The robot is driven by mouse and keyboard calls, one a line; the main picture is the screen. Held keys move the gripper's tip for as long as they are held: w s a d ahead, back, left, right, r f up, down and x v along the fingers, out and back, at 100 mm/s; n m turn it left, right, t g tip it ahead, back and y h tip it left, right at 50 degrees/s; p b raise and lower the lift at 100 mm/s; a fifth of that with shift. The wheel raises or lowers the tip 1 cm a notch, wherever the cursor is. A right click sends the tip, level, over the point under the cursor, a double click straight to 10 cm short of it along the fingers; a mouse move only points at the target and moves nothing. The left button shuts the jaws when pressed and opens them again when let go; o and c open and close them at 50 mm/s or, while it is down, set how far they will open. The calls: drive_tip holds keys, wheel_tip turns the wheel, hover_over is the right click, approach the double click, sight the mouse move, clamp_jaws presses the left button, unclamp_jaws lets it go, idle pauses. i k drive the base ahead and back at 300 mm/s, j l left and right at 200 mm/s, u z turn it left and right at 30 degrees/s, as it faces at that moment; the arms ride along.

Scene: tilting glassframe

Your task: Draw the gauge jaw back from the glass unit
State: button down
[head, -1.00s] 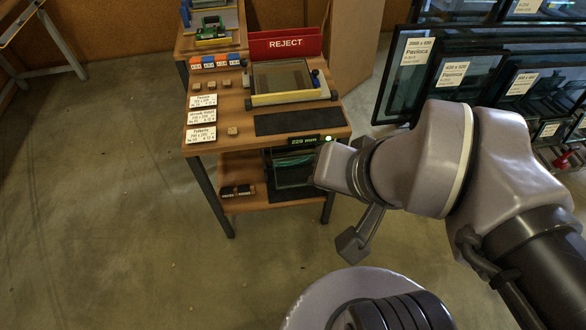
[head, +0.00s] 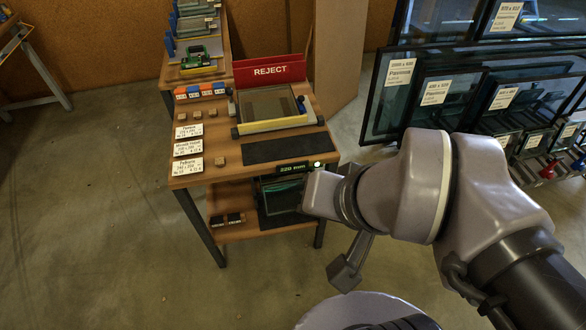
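A tilting frame with a glass unit (head: 270,104) in it sits on the wooden bench (head: 222,150). A yellow bar (head: 272,125) runs along its near edge. A small blue part (head: 301,104) stands at its right side; I cannot tell whether this is the gauge jaw, or whether the jaw touches the glass. A small display (head: 295,168) with green characters and a bright light (head: 317,164) is at the bench's front right, beside my wrist. A dark grey block on a strut hangs below my wrist. My gripper's fingers cannot be made out, nor anything held.
A red REJECT bin (head: 270,71) stands behind the frame. A dark mat (head: 287,148), white labels (head: 188,148) and small wooden blocks (head: 220,158) lie on the bench. A glass rack (head: 400,82) stands to the right.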

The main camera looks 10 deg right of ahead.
sight(300, 98)
drive_tip(key=i+j, duration=0.15)
drive_tip(key=i, duration=0.25)
drive_tip(key=i+j, duration=0.1)
drive_tip(key=i, duration=0.35)
drive_tip(key=i+j, duration=0.15)
drive_tip(key=i, duration=0.25)
drive_tip(key=z, duration=0.05)
